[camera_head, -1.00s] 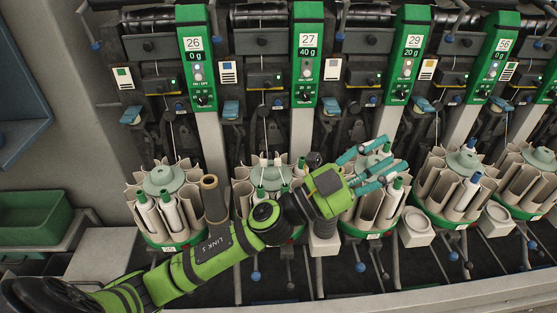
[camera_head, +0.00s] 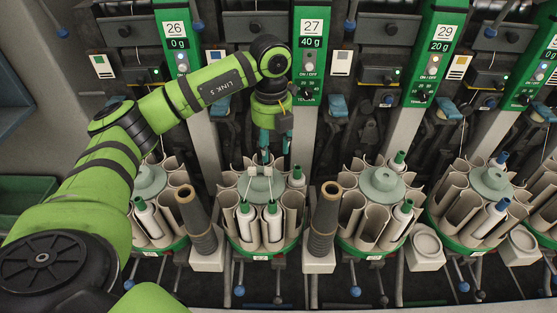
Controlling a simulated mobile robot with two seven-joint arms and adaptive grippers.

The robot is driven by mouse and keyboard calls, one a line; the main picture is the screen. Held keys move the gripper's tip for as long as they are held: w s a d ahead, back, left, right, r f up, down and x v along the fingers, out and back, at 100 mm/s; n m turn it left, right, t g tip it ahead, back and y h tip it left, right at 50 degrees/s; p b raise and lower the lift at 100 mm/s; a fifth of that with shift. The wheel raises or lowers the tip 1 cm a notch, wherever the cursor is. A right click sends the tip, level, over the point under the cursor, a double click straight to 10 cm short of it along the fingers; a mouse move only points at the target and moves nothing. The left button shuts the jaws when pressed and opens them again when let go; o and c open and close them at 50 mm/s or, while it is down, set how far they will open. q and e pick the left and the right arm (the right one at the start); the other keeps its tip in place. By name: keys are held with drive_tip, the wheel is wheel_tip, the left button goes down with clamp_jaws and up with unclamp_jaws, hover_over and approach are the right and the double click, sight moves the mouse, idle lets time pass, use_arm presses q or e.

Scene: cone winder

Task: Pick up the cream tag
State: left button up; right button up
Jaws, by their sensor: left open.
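Two small cream tag-like pieces stand upright side by side on the round bobbin carousel (camera_head: 285,245) below unit 27; the left cream piece (camera_head: 252,171) and the right cream piece (camera_head: 267,171) look alike. I cannot tell for sure which is the cream tag. My left gripper (camera_head: 275,147) is just above and behind them in the picture, teal fingers pointing down, open, with nothing seen between them. It looks apart from the pieces. My right gripper is out of view.
Green-capped bobbins (camera_head: 246,222) fill several slots around the carousel. Brown cones stand on both sides, one left (camera_head: 197,218) and one right (camera_head: 325,222). The green panel of unit 27 (camera_head: 312,45) is behind my wrist. Neighbouring carousels (camera_head: 382,182) stand close.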

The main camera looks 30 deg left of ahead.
sight(268, 168)
use_arm(q)
drive_tip(key=shift+s+a+f+p, duration=0.1)
drive_tip(key=shift+s+f+p, duration=0.1)
drive_tip(key=shift+f+p, duration=0.4)
drive_tip(key=shift+s+a+f+p, duration=0.15)
drive_tip(key=shift+s+f+p, duration=0.4)
drive_tip(key=shift+s+f, duration=0.4)
drive_tip(key=f, duration=0.2)
drive_tip(key=shift+w+f, duration=0.5)
drive_tip(key=shift+f, duration=0.15)
drive_tip(key=shift+c, duration=1)
drive_tip(key=c, duration=0.7)
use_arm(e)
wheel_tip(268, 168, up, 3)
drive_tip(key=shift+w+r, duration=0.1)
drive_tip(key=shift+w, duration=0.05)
